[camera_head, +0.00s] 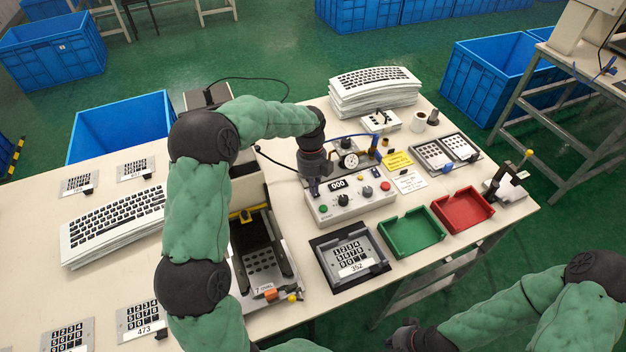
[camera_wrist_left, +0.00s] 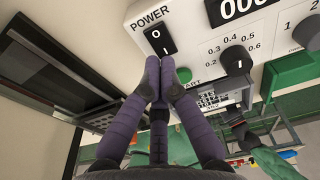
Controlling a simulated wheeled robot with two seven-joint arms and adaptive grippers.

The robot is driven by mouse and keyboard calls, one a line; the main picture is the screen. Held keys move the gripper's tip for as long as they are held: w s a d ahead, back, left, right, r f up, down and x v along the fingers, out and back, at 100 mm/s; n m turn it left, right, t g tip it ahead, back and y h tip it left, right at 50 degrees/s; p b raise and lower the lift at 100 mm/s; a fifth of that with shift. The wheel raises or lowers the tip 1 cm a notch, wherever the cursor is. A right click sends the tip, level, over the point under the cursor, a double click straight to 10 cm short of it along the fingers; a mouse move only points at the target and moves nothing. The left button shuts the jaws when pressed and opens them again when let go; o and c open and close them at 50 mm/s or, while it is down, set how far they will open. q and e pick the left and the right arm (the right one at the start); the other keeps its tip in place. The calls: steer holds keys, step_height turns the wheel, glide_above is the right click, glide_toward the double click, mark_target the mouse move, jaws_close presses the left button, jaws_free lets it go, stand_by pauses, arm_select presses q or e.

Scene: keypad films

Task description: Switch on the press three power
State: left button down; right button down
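The power switch (camera_wrist_left: 160,40) is a black rocker marked 0 and I under the word POWER, on the white control box (camera_head: 352,208). The box also shows in the left wrist view (camera_wrist_left: 200,60). My left gripper (camera_wrist_left: 160,66) points at the switch, its purple fingers close together with nothing between them. The tips are at the switch's lower end and hide part of it; I cannot tell whether they touch. In the head view my left gripper (camera_head: 314,182) covers the switch. My right gripper (camera_head: 404,334) is at the bottom edge, its fingers unclear.
The press (camera_head: 262,262) stands left of the box. A green tray (camera_head: 412,232), a red tray (camera_head: 464,209) and a dark fixture (camera_head: 350,258) with a keypad labelled 352 lie nearby. The box carries a 000 display (camera_wrist_left: 243,8), knobs and a red button (camera_head: 385,186).

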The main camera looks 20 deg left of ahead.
arm_select(q)
steer(key=shift+f, duration=0.55)
